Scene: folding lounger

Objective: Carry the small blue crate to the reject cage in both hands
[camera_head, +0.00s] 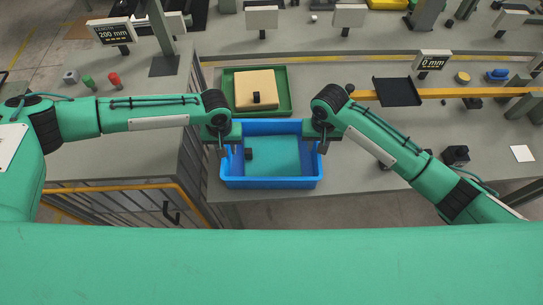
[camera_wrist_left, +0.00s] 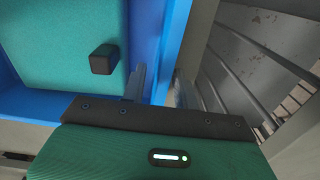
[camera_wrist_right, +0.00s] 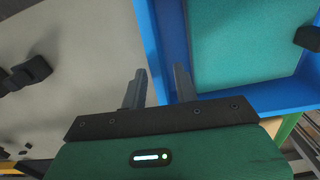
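The small blue crate (camera_head: 270,184) sits at the front edge of the grey table in the head view, with a teal panel and a small black block (camera_head: 249,154) inside. My left gripper (camera_head: 229,150) is at its left wall, one finger inside and one outside. My right gripper (camera_head: 317,147) straddles the right wall the same way. Both look open, with a gap around the wall; the wrist views show the wall on the left (camera_wrist_left: 172,40) and right (camera_wrist_right: 150,45). A barred cage (camera_head: 110,205) with a yellow rail, seemingly the reject cage, stands at lower left.
A green tray (camera_head: 228,95) with a tan block (camera_head: 257,88) lies just behind the crate. A yellow rail (camera_head: 440,94) with a black plate (camera_head: 397,91) is to the right. Red (camera_head: 114,79) and green (camera_head: 88,83) pieces stand on the left table.

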